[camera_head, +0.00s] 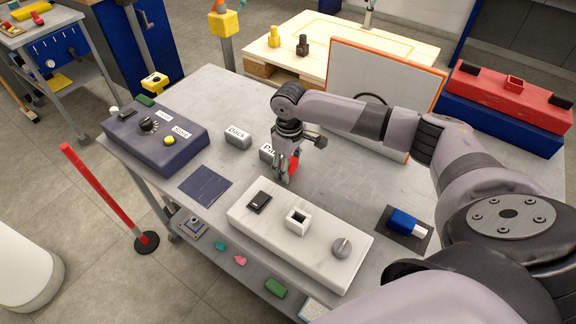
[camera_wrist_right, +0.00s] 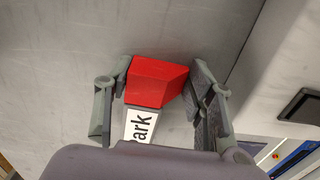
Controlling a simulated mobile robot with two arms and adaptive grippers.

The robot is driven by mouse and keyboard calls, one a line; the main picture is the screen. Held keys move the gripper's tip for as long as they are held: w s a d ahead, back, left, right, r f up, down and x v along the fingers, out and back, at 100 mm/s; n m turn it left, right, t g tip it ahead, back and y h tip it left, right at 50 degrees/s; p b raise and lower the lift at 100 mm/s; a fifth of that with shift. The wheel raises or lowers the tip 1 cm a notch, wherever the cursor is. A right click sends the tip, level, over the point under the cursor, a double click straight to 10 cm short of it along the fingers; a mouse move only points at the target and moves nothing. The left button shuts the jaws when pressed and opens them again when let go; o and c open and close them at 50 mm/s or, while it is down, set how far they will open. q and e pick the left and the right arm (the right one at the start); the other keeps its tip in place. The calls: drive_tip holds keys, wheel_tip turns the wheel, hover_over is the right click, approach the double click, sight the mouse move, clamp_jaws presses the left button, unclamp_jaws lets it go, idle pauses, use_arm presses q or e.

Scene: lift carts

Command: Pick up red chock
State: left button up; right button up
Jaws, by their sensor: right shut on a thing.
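The red chock (camera_wrist_right: 155,80) is between the two fingers of my right gripper (camera_wrist_right: 162,88) in the right wrist view, and both fingers touch its sides. In the head view the chock (camera_head: 293,164) is mostly hidden by the fingers. My right gripper (camera_head: 284,172) points down near the middle of the grey table, shut on the chock. The "Park" sign block (camera_wrist_right: 139,124) is right beside the chock, partly hidden. I cannot tell whether the chock touches the table. My left gripper is not in view.
A white block (camera_head: 330,260) with a black switch, a square socket and a grey knob is close in front. A dark control box (camera_head: 170,150) and the "Dock" block (camera_head: 237,138) stand left. A blue item (camera_head: 403,221) lies right. An orange-edged panel (camera_head: 385,75) stands behind.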

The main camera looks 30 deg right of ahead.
drive_tip(key=c, duration=0.4)
drive_tip(key=shift+o, duration=0.2)
drive_tip(key=shift+r, duration=0.1)
